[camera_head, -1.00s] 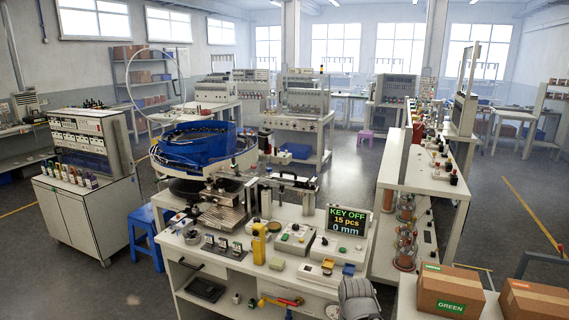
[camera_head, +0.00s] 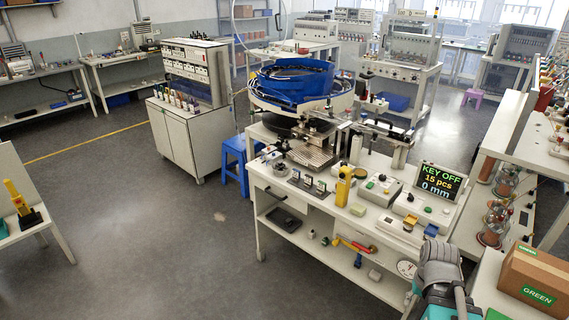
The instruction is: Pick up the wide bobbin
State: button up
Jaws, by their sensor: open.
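I cannot pick out the wide bobbin with certainty. Copper-brown, spool-like items (camera_head: 491,239) stand on the lower shelf of the right-hand bench, with another such item (camera_head: 506,181) behind; they are too small to compare in width. My grey and teal arm shows at the bottom right, in front of the worktable. My gripper's fingers do not show in this view.
A worktable (camera_head: 283,187) with a blue bowl feeder (camera_head: 291,82), a yellow upright item (camera_head: 343,187) and a display (camera_head: 441,181) fills the middle. A blue stool (camera_head: 235,159) stands left of it. The left floor is open.

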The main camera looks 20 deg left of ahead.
aim_at(280, 165)
jog(key=u, duration=0.7)
jog(key=k, duration=0.9)
jog(key=u, duration=0.95)
jog(key=k, duration=0.45)
jog(key=u, duration=0.25)
jog(key=i, duration=0.6)
jog(key=z, duration=0.5)
jog(key=i, duration=0.8)
jog(key=z, duration=0.85)
jog(key=i, duration=0.9)
jog(key=z, duration=0.35)
